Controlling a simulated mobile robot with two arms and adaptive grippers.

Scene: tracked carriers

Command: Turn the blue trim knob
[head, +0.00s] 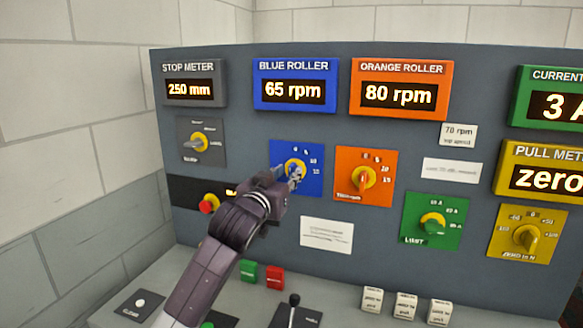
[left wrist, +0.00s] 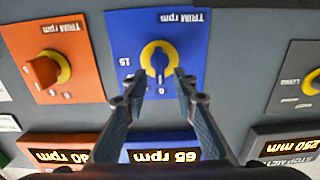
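The blue trim knob (head: 295,167) sits on a blue plate (head: 314,183) under the BLUE ROLLER display (head: 295,90), which reads 65 rpm. In the left wrist view, which is upside down, the knob (left wrist: 159,60) has a blue grip on a yellow collar. My left gripper (head: 289,179) is at the blue plate and partly hides the knob. In the left wrist view my left gripper (left wrist: 158,80) is open, its two fingertips apart near either side of the knob. Whether they touch it I cannot tell. My right gripper is not in view.
The orange knob (head: 364,178) is right of the blue plate. The stop meter knob (head: 197,142) is upper left, and a red button (head: 209,204) lower left. Green (head: 433,222) and yellow (head: 526,236) knobs are farther right. A black lever (head: 292,303) stands on the desk below.

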